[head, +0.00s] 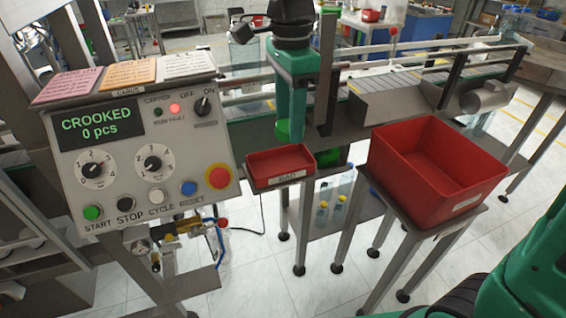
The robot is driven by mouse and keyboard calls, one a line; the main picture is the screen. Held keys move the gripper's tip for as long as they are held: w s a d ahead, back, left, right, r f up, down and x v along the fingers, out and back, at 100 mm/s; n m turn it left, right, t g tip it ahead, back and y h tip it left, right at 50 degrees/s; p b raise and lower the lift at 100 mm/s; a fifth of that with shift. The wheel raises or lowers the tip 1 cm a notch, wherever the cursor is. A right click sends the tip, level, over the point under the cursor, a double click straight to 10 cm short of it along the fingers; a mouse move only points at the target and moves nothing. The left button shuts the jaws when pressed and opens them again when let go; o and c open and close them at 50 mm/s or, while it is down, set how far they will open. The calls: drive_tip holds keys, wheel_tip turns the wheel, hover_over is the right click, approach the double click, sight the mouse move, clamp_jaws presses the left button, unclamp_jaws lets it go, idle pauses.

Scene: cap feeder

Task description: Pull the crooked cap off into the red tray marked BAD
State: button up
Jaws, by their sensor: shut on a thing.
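The red tray marked BAD (280,166) sits in the middle of the head view, just right of the control panel. It is shallow and looks empty.
The control panel (145,158) reads CROOKED, 0 pcs, with a red light lit. A larger red bin (437,165) stands on a metal stand at right. The conveyor (395,92) runs behind. Several small bottles (340,208) stand on a low shelf. Floor shows between the stands.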

drive_tip(key=shift+f, duration=0.95)
drive_tip(key=o, duration=1.1)
drive_tip(key=shift+r, duration=0.1)
wheel_tip(320, 180, up, 10)
drive_tip(key=shift+r, duration=0.25)
